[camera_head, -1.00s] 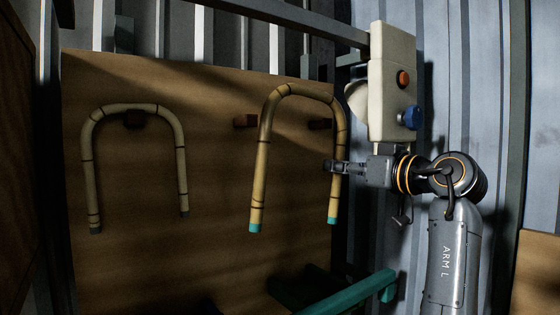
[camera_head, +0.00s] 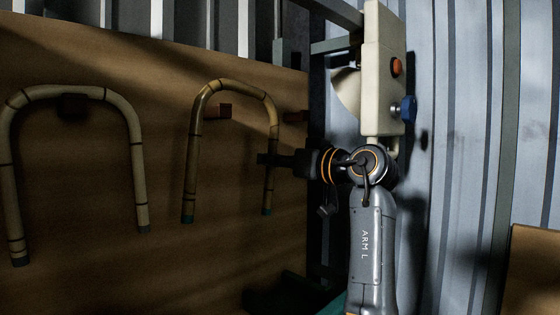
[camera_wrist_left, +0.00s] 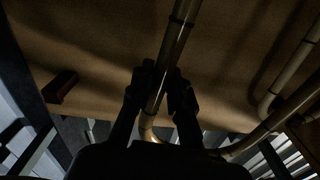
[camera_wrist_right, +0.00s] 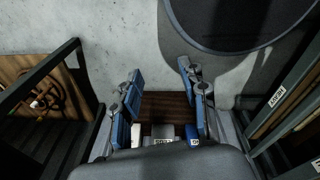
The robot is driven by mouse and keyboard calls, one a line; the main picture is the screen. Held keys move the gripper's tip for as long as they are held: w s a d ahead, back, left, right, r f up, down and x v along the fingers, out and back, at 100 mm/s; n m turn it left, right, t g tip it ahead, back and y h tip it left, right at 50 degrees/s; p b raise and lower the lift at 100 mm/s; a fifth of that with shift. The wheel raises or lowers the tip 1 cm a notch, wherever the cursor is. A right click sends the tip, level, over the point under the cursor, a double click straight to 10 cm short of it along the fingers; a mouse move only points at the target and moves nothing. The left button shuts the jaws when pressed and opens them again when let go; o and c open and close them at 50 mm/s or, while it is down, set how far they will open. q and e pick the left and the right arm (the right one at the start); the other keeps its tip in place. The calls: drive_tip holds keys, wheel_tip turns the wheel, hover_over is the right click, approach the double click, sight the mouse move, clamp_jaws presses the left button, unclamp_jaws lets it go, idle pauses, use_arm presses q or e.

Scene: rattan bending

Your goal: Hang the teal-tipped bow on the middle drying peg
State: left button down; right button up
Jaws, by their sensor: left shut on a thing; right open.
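The teal-tipped bow (camera_head: 238,84) is an upside-down U of jointed rattan, upright in front of the board. My left gripper (camera_head: 266,159) is shut on its right leg; the left wrist view shows the fingers (camera_wrist_left: 160,88) around the tube (camera_wrist_left: 178,35). The middle drying peg (camera_head: 218,110) shows inside the arch, a little below the crown, with a gap between them in the picture. I cannot tell how far the bow stands off the board. My right gripper (camera_wrist_right: 160,88) is open and empty, away from the board.
Another bow (camera_head: 138,165), with greyish tips, hangs at the left peg (camera_head: 72,107). The right peg (camera_head: 295,117) is bare. A cream box (camera_head: 383,75) with red and blue knobs stands beside the board (camera_head: 90,245). Labelled items (camera_wrist_right: 162,132) lie below my right gripper.

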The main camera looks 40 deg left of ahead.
use_arm(q)
drive_tip(key=a, duration=0.7)
drive_tip(key=shift+w+a+f, duration=0.2)
drive_tip(key=shift+w+f, duration=0.1)
drive_tip(key=shift+a+f, duration=0.2)
drive_tip(key=shift+a, duration=0.1)
drive_tip(key=shift+a+f, duration=0.25)
drive_tip(key=shift+a, duration=0.05)
use_arm(e)
drive_tip(key=a, duration=0.3)
drive_tip(key=shift+d, duration=0.3)
use_arm(q)
drive_tip(key=c, duration=1.2)
unclamp_jaws()
use_arm(e)
drive_tip(key=shift+d, duration=0.2)
